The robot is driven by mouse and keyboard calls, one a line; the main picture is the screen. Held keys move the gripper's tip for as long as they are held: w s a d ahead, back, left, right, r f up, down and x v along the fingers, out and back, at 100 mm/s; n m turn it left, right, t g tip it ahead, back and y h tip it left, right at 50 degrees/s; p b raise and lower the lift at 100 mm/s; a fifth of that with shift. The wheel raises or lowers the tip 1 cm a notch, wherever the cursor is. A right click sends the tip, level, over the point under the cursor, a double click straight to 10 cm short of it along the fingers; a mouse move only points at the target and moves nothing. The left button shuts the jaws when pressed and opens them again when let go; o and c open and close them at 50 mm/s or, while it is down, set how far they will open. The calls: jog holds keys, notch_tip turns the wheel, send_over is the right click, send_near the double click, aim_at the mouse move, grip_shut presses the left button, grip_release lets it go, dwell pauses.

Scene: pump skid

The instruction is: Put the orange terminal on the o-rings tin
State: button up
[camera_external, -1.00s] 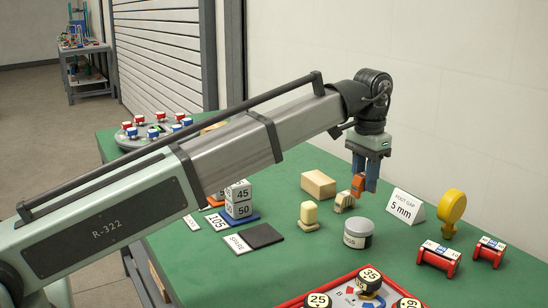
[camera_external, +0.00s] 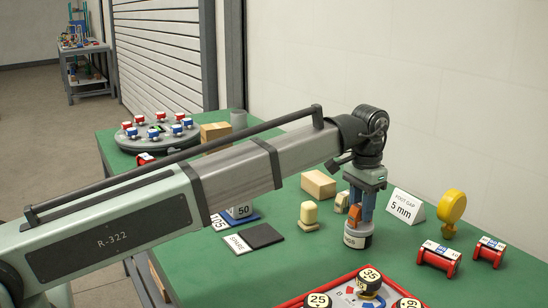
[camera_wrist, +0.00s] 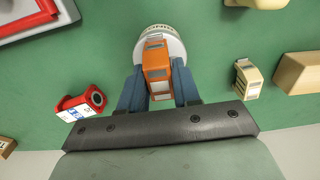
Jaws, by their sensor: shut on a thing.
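My gripper (camera_external: 360,212) points down, shut on the orange terminal (camera_external: 354,213). The small blocky terminal also shows in the wrist view (camera_wrist: 156,62), between my two blue fingers (camera_wrist: 157,84). The o-rings tin (camera_external: 357,242) is a round grey tin with a pale label, standing on the green table. My gripper and the terminal are at the tin's top in the external view and hide part of it. In the wrist view the terminal overlaps the tin's pale lid (camera_wrist: 175,44). I cannot tell whether the terminal touches the lid.
A beige terminal (camera_external: 341,202) and a wooden block (camera_external: 318,184) stand behind the tin. A cream knobbed piece (camera_external: 309,216) is to its left, a foot gap sign (camera_external: 406,206) to its right. A red-edged tray (camera_external: 340,288) lies in front.

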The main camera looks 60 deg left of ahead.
jog(key=shift+f, duration=0.15)
jog(key=o, duration=1.1)
jog(key=shift+c, duration=0.2)
notch_tip(320, 180, up, 12)
jog(key=shift+r, duration=0.2)
